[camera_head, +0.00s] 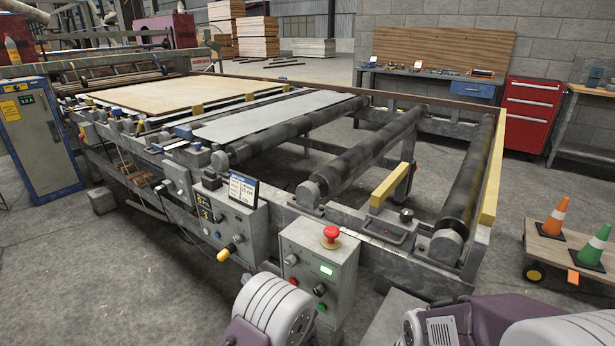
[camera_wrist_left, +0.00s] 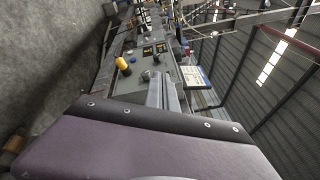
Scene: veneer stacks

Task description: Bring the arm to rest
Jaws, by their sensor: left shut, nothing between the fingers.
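My left gripper (camera_wrist_left: 163,90) shows in the left wrist view as narrow grey fingers beyond the purple wrist housing. The fingers are shut with nothing between them. In the head view, white and purple parts of my arms show at the bottom edge, in front of the roller machine (camera_head: 375,150). I cannot make out gripper fingers in that view. My right gripper is not seen in either view.
A control box with a red stop button (camera_head: 331,232) stands close in front of my arms. A yellow-handled lever (camera_head: 229,252) juts out to its left. A cart with traffic cones (camera_head: 555,216) is at right. Bare floor lies at left.

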